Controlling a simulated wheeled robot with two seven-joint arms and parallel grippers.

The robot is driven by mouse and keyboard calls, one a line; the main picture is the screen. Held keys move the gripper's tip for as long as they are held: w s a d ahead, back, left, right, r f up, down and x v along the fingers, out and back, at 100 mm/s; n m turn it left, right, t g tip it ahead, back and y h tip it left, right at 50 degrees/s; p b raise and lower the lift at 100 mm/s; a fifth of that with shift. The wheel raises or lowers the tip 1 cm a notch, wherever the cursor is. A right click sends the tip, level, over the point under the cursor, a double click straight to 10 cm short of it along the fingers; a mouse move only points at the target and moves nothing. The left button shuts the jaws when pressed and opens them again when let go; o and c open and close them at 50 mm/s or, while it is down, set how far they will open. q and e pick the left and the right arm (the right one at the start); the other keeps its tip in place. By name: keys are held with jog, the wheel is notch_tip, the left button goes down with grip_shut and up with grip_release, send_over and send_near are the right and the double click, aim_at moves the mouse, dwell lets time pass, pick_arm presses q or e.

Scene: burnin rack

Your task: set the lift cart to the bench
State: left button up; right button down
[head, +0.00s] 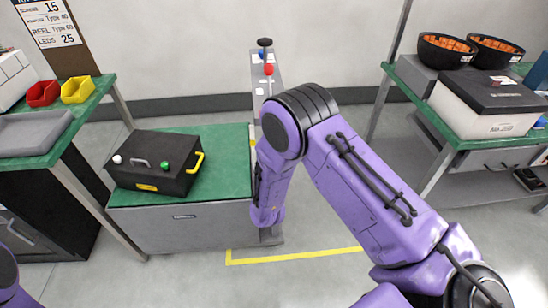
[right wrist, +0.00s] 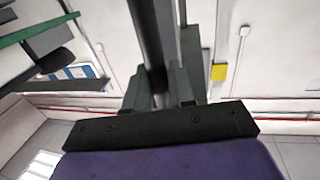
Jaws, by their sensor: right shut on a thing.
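The lift cart (head: 222,146) has a green top and a grey body and stands at the left-middle in the head view. A black box (head: 150,172) with a yellow handle sits on it. A grey post (head: 257,92) with a red knob (head: 268,70) and a black knob rises at the cart's right side. My right arm reaches down in front of the post and hides its lower part. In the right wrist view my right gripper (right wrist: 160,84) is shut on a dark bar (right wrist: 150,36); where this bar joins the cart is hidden. My left gripper is out of view.
A green-topped bench (head: 92,108) at the left holds red (head: 43,94) and yellow (head: 77,90) bins and a grey tray (head: 32,133). Another bench (head: 470,144) at the right holds a white-and-black case and black bowls. Yellow tape (head: 300,256) marks open floor.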

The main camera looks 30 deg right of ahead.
jog(key=c, duration=1.1)
grip_release()
jog(key=shift+w+a+r, duration=0.1)
jog(key=shift+w+a, duration=0.05)
jog(key=shift+a, duration=0.05)
jog(key=shift+w+a, duration=0.1)
jog(key=shift+a, duration=0.05)
jog(key=shift+s+d, duration=0.2)
jog(key=b+v, duration=0.1)
jog(key=v, duration=0.9)
jog(key=shift+s+a+b, duration=0.15)
jog(key=shift+a+b, duration=0.05)
jog(key=shift+b, duration=0.15)
